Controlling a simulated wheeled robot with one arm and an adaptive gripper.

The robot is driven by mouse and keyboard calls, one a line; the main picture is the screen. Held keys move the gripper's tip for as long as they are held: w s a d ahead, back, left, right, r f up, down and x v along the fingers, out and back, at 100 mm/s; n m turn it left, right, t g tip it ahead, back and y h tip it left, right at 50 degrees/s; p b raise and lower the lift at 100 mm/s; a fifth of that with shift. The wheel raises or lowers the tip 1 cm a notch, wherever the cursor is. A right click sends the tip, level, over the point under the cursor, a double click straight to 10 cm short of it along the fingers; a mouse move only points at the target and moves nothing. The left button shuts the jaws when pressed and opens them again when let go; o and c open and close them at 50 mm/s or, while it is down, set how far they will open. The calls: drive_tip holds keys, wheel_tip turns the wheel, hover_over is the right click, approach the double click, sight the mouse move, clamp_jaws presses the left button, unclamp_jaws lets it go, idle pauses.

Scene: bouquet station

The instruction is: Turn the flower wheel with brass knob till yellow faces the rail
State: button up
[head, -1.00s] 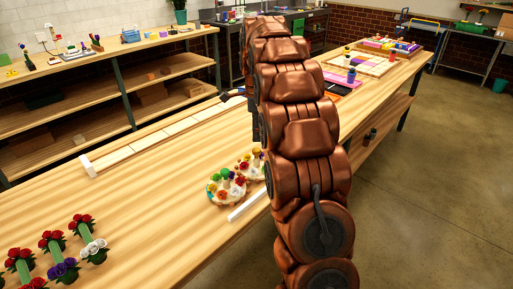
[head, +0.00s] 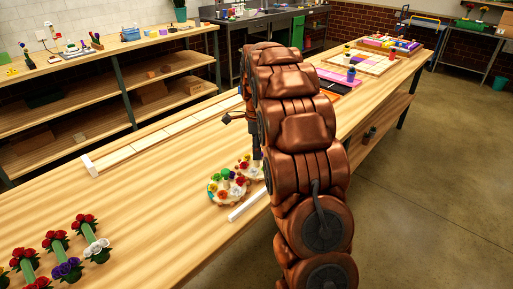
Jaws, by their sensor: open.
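Two round flower wheels sit side by side on the wooden table in the head view. The nearer wheel (head: 227,188) carries a green knob and flowers of several colours around its pale rim. The farther wheel (head: 248,172) is partly hidden behind my arm, and I cannot make out its knob now. A short white rail (head: 248,206) lies on the table just in front of the wheels. My gripper (head: 230,117) is open and only partly seen beside my copper arm, above the table and beyond the wheels. It appears apart from both wheels.
A long pale tiled strip (head: 165,130) runs along the table's far side. Bunches of red, white and purple flowers (head: 68,267) stand at the front left. Coloured trays (head: 350,78) lie at the right end. The table left of the wheels is clear.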

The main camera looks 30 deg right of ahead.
clamp_jaws()
idle(0.3)
drive_tip(key=shift+f+n, duration=0.1)
drive_tip(key=shift+n, duration=0.2)
